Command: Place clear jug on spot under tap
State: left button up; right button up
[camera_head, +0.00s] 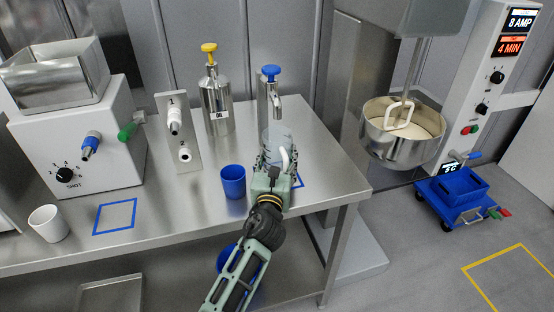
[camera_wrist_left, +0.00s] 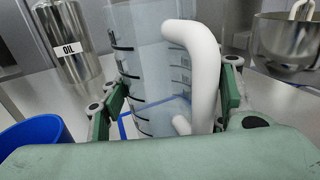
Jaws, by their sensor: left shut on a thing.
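The clear jug (camera_head: 279,137) with a white handle is below the tap (camera_head: 272,97) with the blue knob. My left gripper (camera_head: 272,172) is shut on the jug from the front. In the left wrist view the jug (camera_wrist_left: 146,60) stands upright between the green fingers, its white handle (camera_wrist_left: 204,70) towards me. The spot is a blue outline (camera_head: 299,182), mostly hidden by the jug and gripper. Part of the outline (camera_wrist_left: 127,125) shows beside and through the jug. I cannot tell whether the jug's base touches the table. My right gripper is not in view.
A blue cup (camera_head: 233,182) stands just left of my left gripper. An empty blue square (camera_head: 115,216) and a white cup (camera_head: 48,223) are near the table's front left.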

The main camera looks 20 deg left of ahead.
pick_arm(q)
jog(key=o, duration=1.2)
jog(key=shift+f, duration=0.1)
jog(key=shift+r, duration=0.25)
jog(key=s, duration=0.4)
jog(key=s+d, duration=0.1)
jog(key=s, duration=0.3)
jog(key=s+d, duration=0.1)
jog(key=s, duration=0.3)
jog(key=shift+d+b, duration=0.2)
jog(key=shift+b, duration=0.15)
jog(key=shift+w+f, duration=0.1)
